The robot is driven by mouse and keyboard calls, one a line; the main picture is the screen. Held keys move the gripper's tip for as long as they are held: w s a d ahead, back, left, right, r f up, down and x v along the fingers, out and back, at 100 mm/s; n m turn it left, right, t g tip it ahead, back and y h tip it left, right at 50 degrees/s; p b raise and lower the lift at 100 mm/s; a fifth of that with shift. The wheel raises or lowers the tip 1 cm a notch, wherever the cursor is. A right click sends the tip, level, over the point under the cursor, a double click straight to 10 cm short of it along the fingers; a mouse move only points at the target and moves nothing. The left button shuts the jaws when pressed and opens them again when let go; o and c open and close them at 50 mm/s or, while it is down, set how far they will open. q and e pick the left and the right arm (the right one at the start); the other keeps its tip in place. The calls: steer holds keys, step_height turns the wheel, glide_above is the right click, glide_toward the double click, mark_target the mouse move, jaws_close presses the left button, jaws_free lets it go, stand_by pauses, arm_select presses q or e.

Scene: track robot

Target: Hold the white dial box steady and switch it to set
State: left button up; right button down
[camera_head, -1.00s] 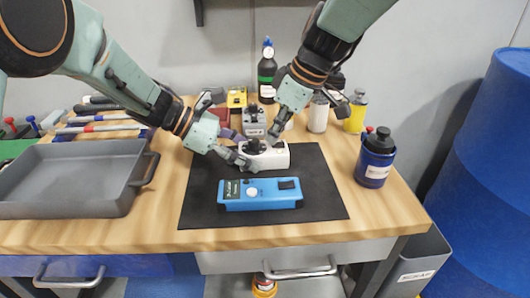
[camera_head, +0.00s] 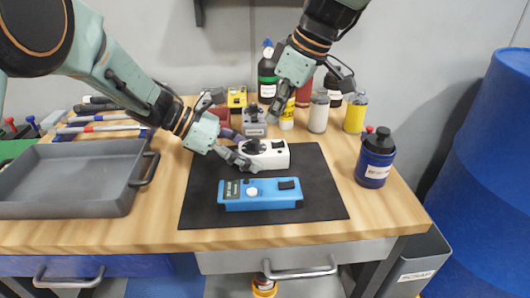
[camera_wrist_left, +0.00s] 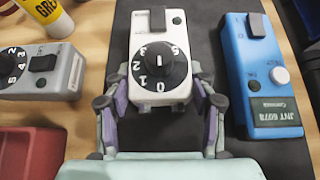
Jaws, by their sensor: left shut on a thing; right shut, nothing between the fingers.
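The white dial box (camera_head: 274,156) lies on the black mat (camera_head: 320,195), behind the blue device. In the left wrist view the white dial box (camera_wrist_left: 148,25) has a round black dial with numbers around it and a dark block at its far end. I cannot tell clearly which mark the dial points to. My left gripper (camera_head: 243,160) is shut on the white box, with a finger on each side near the dial end in the left wrist view (camera_wrist_left: 161,88). My right gripper (camera_head: 274,116) is shut and empty, raised above and behind the box, apart from it.
A blue device (camera_head: 262,204) lies in front on the mat. A grey dial box (camera_head: 254,127) and several bottles stand behind. A grey tray (camera_head: 70,205) is at left, a blue bottle (camera_head: 375,160) at right. The mat's right side is clear.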

arm_select(q)
steer(key=shift+f, duration=0.15)
arm_select(e)
steer(key=shift+r, duration=0.45)
arm_select(q)
steer(key=o, duration=1.6)
steer(key=shift+a+r, duration=0.1)
steer(key=shift+r, duration=0.1)
steer(key=v, duration=1.1)
steer(key=shift+a+r, duration=0.2)
steer(key=shift+a, duration=0.15)
